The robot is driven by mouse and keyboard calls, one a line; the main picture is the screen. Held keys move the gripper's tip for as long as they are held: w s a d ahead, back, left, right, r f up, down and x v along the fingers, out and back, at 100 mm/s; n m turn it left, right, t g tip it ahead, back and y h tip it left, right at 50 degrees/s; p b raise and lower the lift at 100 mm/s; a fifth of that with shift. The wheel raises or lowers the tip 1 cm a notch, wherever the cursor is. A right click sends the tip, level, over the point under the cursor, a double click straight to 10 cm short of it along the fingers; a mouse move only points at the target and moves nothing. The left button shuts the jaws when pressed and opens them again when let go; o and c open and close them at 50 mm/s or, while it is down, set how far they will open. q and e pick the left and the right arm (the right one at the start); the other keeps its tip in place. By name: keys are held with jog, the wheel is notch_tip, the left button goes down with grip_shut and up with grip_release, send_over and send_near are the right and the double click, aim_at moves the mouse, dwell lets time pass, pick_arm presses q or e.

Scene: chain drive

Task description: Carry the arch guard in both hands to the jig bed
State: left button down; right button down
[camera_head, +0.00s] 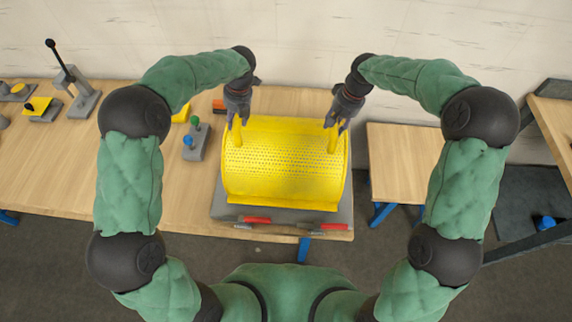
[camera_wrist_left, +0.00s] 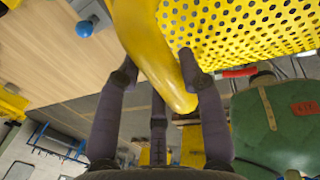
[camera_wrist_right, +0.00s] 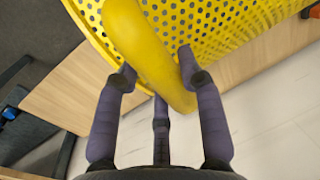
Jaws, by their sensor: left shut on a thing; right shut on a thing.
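The arch guard (camera_head: 283,167) is a yellow curved cover with a perforated middle and a raised handle near each end. It is over the grey jig bed (camera_head: 226,208) at the table's right end; I cannot tell whether it touches the bed. My left gripper (camera_head: 239,122) is shut on its left handle, and the yellow handle (camera_wrist_left: 160,60) lies between the fingers in the left wrist view. My right gripper (camera_head: 336,126) is shut on its right handle, which also shows in the right wrist view (camera_wrist_right: 145,50). The guard hides most of the bed.
Two red clamp handles (camera_head: 257,220) (camera_head: 333,227) lie along the bed's front edge. A grey box with green and blue knobs (camera_head: 195,140) stands just left of the guard. A lever press (camera_head: 75,90) is at the far left. A gap separates the table from a smaller wooden table (camera_head: 402,160) to the right.

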pick_arm(q)
jog(key=shift+f+b, duration=0.6)
pick_arm(e)
jog(key=shift+f, duration=0.6)
pick_arm(q)
jog(key=c, duration=0.8)
grip_release()
pick_arm(e)
jog(key=c, duration=0.8)
grip_release()
jog(key=shift+r, duration=0.1)
pick_arm(q)
jog(key=r, duration=0.4)
jog(key=d+r, duration=0.1)
jog(key=r, duration=0.3)
jog(key=d+r, duration=0.1)
jog(key=r, duration=0.2)
jog(key=shift+d+r, duration=0.2)
jog(key=shift+r, duration=0.2)
pick_arm(e)
jog(key=r, duration=0.4)
jog(key=d+r, duration=0.1)
jog(key=r, duration=0.2)
jog(key=d+r, duration=0.1)
jog(key=r, duration=0.3)
jog(key=shift+d+r, duration=0.15)
jog(key=shift+r, duration=0.2)
